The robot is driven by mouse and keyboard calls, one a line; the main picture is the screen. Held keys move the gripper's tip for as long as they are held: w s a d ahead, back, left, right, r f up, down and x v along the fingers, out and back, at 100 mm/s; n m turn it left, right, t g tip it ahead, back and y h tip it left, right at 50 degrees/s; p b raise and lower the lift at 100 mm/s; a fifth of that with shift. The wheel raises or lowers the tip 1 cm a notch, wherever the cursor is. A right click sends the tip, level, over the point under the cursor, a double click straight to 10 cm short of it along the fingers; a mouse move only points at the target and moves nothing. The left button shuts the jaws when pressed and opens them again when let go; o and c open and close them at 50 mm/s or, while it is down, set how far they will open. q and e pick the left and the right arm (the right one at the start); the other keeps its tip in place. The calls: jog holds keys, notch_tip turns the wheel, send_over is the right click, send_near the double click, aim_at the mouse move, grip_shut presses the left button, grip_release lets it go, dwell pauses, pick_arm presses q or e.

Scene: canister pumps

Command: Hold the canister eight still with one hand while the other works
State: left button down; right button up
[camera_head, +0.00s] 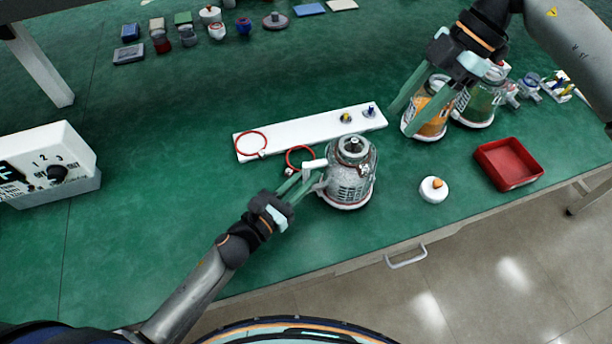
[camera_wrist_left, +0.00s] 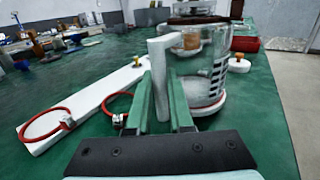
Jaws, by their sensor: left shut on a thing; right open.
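A clear glass canister (camera_head: 350,180) with a grey top stands on the green table near the middle; I cannot read a number on it. My left gripper (camera_head: 313,180) is shut on the white handle at its left side. In the left wrist view, the handle (camera_wrist_left: 160,80) stands between the green fingers (camera_wrist_left: 162,110), with the canister's clear wall (camera_wrist_left: 205,70) just behind. My right gripper (camera_head: 411,122) is open, its fingers beside and above an orange-filled canister (camera_head: 428,118). A green-filled canister (camera_head: 480,100) stands just right of that one.
A white strip (camera_head: 295,132) with small fittings lies behind the held canister, with red rings (camera_head: 251,143) at its left. A white lid with an orange knob (camera_head: 433,190) and a red tray (camera_head: 508,164) are right. A dial box (camera_head: 50,160) stands left. Small items line the back.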

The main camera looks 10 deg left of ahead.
jog(key=shift+o, duration=0.4)
dwell(0.6)
jog(key=n+t+h, duration=0.3)
jog(key=n+h, duration=0.2)
jog(key=n, duration=1.2)
send_near(363, 164)
notch_tip(363, 164, down, 9)
jog(key=shift+w+a+r, duration=0.1)
jog(key=shift+r, duration=0.1)
jog(key=shift+c, duration=0.3)
grip_shut()
jog(key=shift+r, duration=1.75)
dwell(1.0)
jog(key=shift+r, duration=1.25)
